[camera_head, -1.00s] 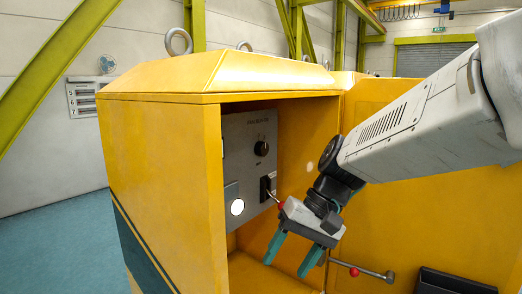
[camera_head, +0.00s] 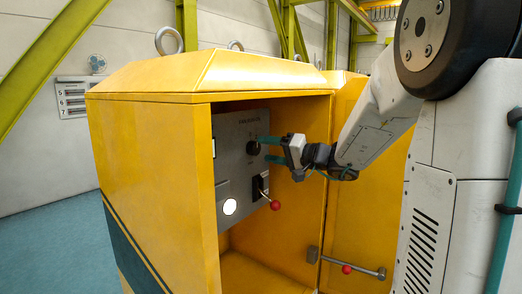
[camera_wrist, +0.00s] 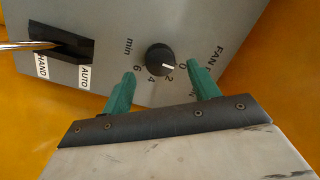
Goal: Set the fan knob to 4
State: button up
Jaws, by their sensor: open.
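The fan knob (camera_wrist: 160,60) is round and black, on a grey panel (camera_wrist: 110,20) marked FAN, min, 0, 2, 4 and 6. Its white pointer line faces toward the 0 side in the wrist view. The knob also shows in the head view (camera_head: 252,148). My gripper (camera_head: 268,149) is open and empty in front of the panel, level with the knob. In the wrist view its green fingers (camera_wrist: 161,73) lie on either side of the knob, with a gap on each side. I cannot tell how far the tips are from the panel.
Below the knob is a switch lever with a red ball (camera_head: 275,205), marked HAND and AUTO. A yellow cabinet (camera_head: 155,150) encloses the panel, its walls close around my gripper. A red-knobbed bar (camera_head: 347,269) is at the lower right.

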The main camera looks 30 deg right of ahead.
aim_at(258, 148)
jog(key=shift+x, duration=1.5)
jog(key=c, duration=1)
jog(key=shift+o, duration=0.2)
